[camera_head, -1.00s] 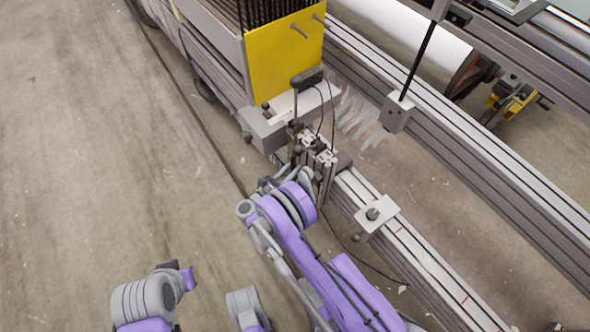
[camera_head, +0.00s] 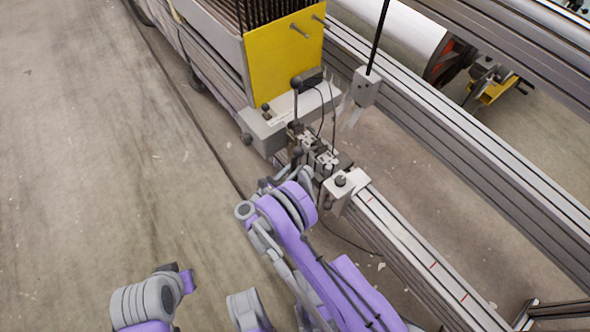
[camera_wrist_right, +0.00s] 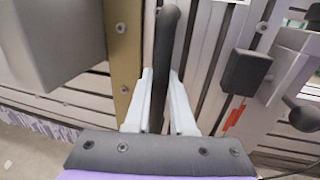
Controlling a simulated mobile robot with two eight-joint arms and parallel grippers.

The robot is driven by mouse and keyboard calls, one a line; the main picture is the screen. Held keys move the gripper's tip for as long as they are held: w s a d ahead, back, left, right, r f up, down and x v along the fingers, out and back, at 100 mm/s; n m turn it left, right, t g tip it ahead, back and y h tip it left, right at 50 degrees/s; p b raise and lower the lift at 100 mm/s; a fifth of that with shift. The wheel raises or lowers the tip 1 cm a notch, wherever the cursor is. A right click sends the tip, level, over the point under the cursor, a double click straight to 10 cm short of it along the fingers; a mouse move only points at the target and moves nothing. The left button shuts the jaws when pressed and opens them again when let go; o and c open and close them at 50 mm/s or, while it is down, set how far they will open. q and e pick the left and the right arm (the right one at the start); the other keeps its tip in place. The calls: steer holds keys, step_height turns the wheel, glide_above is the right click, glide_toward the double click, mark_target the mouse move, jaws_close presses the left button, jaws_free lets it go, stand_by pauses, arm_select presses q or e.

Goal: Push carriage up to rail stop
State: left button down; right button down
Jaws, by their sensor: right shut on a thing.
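The carriage (camera_head: 268,124), a grey block below a yellow plate (camera_head: 285,57), sits on the long grey rail (camera_head: 410,247) in the head view. The rail stop (camera_head: 342,192), a pale block with a black knob, is on the same rail just to the lower right of the carriage's front fittings (camera_head: 318,153). I cannot tell if they touch. My right gripper (camera_wrist_right: 160,76) is shut on an upright black handle (camera_wrist_right: 166,42) in the right wrist view. In the head view it is mostly hidden behind my right arm.
A second rail (camera_head: 470,145) runs parallel at the right, with a pale block on a black rod (camera_head: 366,88) hanging near it. A thin black cable (camera_head: 345,243) curves by the rail. Bare concrete floor (camera_head: 90,150) lies open at the left.

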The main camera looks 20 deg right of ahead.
steer(key=shift+s, duration=0.4)
steer(key=c, duration=0.8)
jaws_free()
steer(key=shift+o, duration=0.2)
steer(key=p+v, duration=0.1)
steer(key=v, duration=0.9)
steer(key=shift+a+p, duration=0.35)
steer(key=shift+s, duration=0.1)
steer(key=shift+a, duration=0.1)
